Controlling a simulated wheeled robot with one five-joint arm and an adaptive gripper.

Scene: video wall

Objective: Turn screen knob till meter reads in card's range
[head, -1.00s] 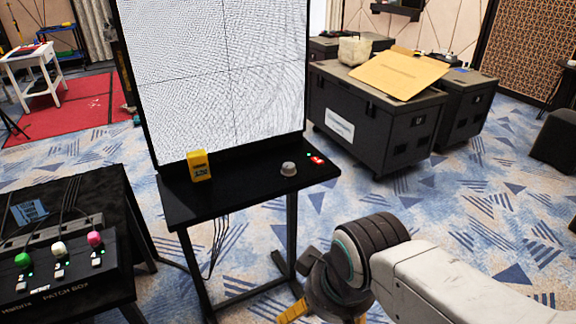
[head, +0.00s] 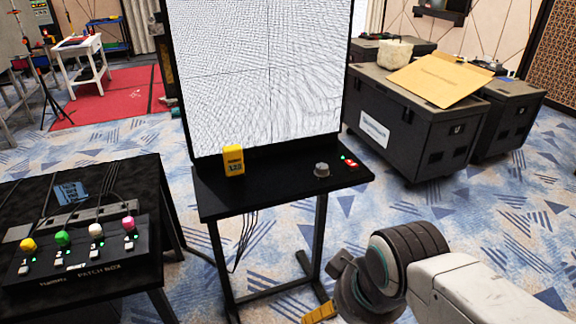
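The screen (head: 262,70) stands upright on a black stand and shows a fine dark line pattern on white. A grey knob (head: 322,170) sits on the stand's black shelf (head: 275,190), right of centre. A yellow meter (head: 234,161) with a small dark readout stands at the shelf's left; its digits are too small to read surely. I cannot make out a card with a range. My gripper (head: 322,312) shows only in part low in the view, below the shelf and apart from the knob; a yellow-orange piece shows, and its opening is hidden.
A small red device (head: 350,162) with a green light lies right of the knob. A patch box (head: 85,250) with coloured knobs sits on a black table at left. Black cases (head: 420,125) stand behind at right.

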